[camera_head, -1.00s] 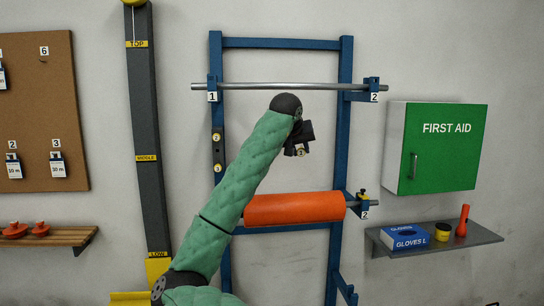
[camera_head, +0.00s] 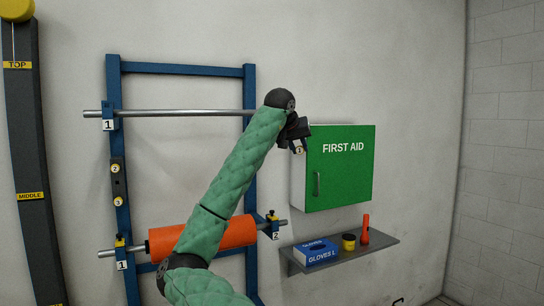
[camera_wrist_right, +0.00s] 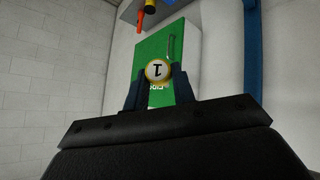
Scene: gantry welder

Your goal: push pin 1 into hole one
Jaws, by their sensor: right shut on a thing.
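My right gripper (camera_head: 297,146) is at the upper end of my green-sleeved arm, in front of the first aid cabinet's left edge. It is shut on pin 1 (camera_wrist_right: 158,71), which shows as a pale round head with a yellow rim and a "1" between the fingers in the right wrist view. The gripper is right of the blue rack (camera_head: 250,90) and apart from it. Two round heads marked 2 (camera_head: 115,169) and 3 (camera_head: 118,201) sit on a dark plate on the rack's left post. I cannot make out hole one. My left gripper is not in view.
The rack carries a steel bar (camera_head: 180,112) and an orange roll (camera_head: 240,232). Right of it are the green first aid cabinet (camera_head: 345,180) and a shelf (camera_head: 345,256) with gloves. A dark column (camera_head: 28,120) stands left. The wall further right is bare.

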